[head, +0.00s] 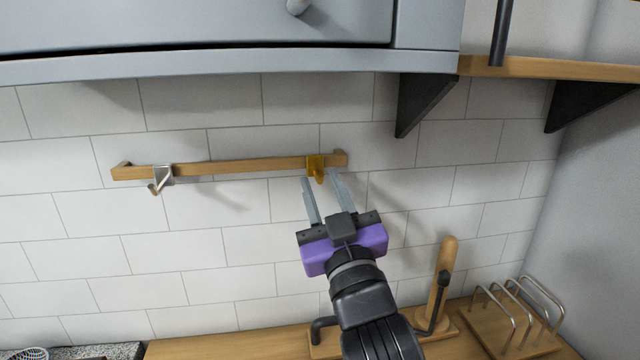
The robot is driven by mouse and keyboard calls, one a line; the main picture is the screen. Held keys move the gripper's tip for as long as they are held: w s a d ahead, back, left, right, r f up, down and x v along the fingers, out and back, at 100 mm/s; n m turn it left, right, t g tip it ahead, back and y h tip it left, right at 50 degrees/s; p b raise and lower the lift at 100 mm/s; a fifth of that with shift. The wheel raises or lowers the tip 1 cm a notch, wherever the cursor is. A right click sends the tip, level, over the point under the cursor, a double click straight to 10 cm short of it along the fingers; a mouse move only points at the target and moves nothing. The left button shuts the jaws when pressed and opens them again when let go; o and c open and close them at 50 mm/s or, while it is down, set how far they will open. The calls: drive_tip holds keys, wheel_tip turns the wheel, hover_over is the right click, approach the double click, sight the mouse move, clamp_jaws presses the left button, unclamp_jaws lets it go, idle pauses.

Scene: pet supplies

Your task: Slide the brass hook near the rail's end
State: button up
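A wooden rail (240,167) runs across the white tiled wall below the cabinet. The brass hook (315,167) hangs on it close to its right end. A silver hook (160,177) hangs near the left end. My gripper (321,180) reaches up from below, its two long grey fingers spread apart and open. The fingertips are just under the rail, one on each side of the brass hook in the picture. I cannot tell whether either finger touches the hook.
A grey cabinet (200,65) overhangs the rail. A black bracket (424,100) and a wooden shelf (550,68) are at upper right. Below, a wooden counter (240,340) holds a wooden upright stand (441,285) and a wire rack (520,320) at right.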

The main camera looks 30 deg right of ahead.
drive_tip(key=b+v, duration=0.1)
drive_tip(key=v, duration=0.4)
drive_tip(key=shift+s+a+f+b, duration=0.1)
drive_tip(key=shift+s+f+b, duration=0.05)
drive_tip(key=shift+s+b, duration=0.2)
drive_tip(key=s+a+f+g+y, duration=0.1)
drive_tip(key=s+a+f+y, duration=0.1)
drive_tip(key=s+f, duration=0.55)
drive_tip(key=s+a+f+y, duration=0.2)
drive_tip(key=s+f, duration=0.4)
drive_tip(key=f, duration=0.3)
drive_tip(key=s+f+g, duration=0.2)
drive_tip(key=s+f, duration=0.2)
drive_tip(key=s, duration=0.3)
drive_tip(key=s+f+g, duration=0.2)
drive_tip(key=s+f, duration=0.3)
drive_tip(key=s, duration=0.2)
drive_tip(key=s+d+f+g, duration=0.1)
drive_tip(key=s+f+g, duration=0.1)
drive_tip(key=s+f, duration=0.3)
drive_tip(key=shift+s+y, duration=0.3)
drive_tip(key=shift+s, duration=1)
